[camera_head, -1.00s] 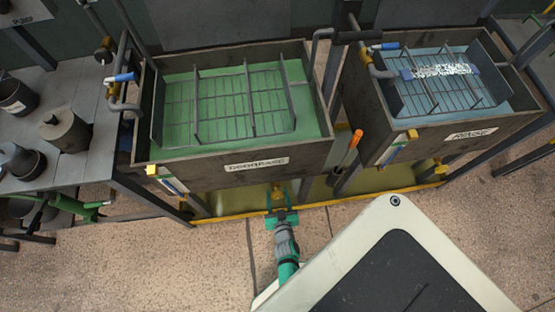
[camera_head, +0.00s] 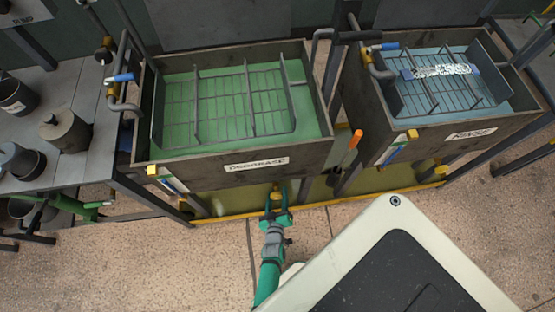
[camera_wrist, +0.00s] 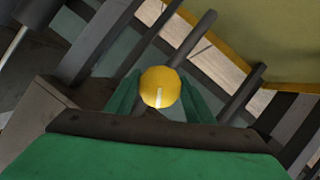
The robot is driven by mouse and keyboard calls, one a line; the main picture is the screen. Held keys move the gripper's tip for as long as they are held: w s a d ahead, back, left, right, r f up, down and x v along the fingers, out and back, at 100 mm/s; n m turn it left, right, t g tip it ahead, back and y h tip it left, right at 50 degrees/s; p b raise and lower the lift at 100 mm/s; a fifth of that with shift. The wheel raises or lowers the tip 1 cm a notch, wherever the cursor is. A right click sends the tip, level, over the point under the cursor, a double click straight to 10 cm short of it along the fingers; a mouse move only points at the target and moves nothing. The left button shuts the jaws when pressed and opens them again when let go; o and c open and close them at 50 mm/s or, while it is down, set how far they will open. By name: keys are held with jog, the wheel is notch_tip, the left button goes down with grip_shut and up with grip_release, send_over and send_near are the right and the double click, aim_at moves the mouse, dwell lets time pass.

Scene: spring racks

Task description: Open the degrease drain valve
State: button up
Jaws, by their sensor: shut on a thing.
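The degrease tank (camera_head: 240,166) is a dark metal box with green liquid and a "DEGREASE" label on its front. A small yellow drain valve knob (camera_head: 277,194) sits low under its front. In the wrist view the yellow knob (camera_wrist: 160,87) is round, with a short white mark pointing down in the picture. My green gripper (camera_head: 276,206) reaches up to it from below. Its green fingers (camera_wrist: 160,100) stand on either side of the knob and are shut on it. The fingertips are partly hidden by the knob.
The rinse tank (camera_head: 458,140) with bluish liquid stands at the right. A tool with an orange handle (camera_head: 355,140) is between the tanks. A yellow-edged trough (camera_head: 320,203) runs below them. A bench with dark pots (camera_head: 66,130) is at the left.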

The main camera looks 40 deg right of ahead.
jog(key=n+h, duration=0.2)
jog(key=n, duration=0.1)
jog(key=shift+g, duration=0.3)
jog(key=n+h, duration=0.2)
jog(key=n, duration=0.4)
jog(key=n+t+h, duration=0.1)
jog(key=n, duration=0.2)
jog(key=shift+t+h, duration=0.3)
jog(key=shift+n+t, duration=0.7)
jog(key=shift+n, duration=1.2)
jog(key=shift+n+h, duration=0.3)
jog(key=shift+n, duration=0.3)
jog(key=o, duration=1)
jog(key=shift+v, duration=5.3)
